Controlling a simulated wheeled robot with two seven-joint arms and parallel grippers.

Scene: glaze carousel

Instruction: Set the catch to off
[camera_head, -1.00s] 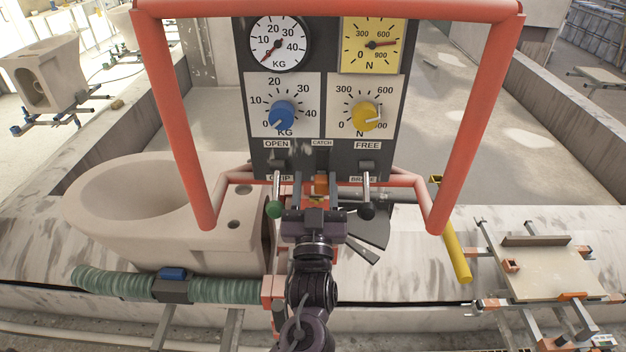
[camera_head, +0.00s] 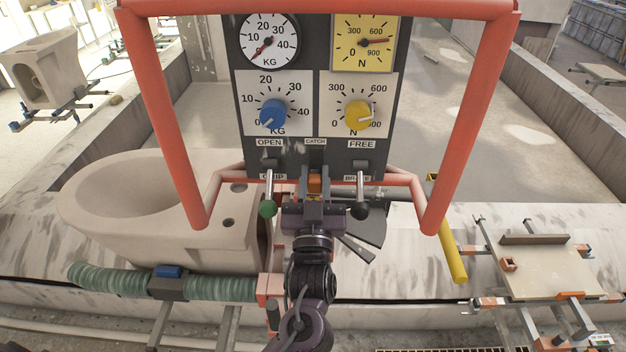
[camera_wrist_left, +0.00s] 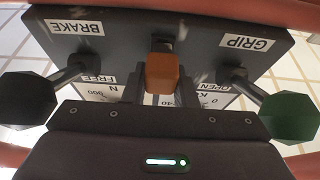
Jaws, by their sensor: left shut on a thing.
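The catch is an orange tab (camera_head: 314,183) low in the middle of the dark control panel, below the CATCH label (camera_head: 315,141). My left gripper (camera_head: 315,187) comes up from below and is shut on the orange tab. My right gripper is not in view.
A green-knobbed lever (camera_head: 268,208) and a black-knobbed lever (camera_head: 360,211) stand close on either side of my gripper. A red tube frame (camera_head: 463,120) surrounds the panel. A blue dial (camera_head: 272,113) and a yellow dial (camera_head: 359,114) sit above. A pale toilet bowl (camera_head: 90,230) stands left.

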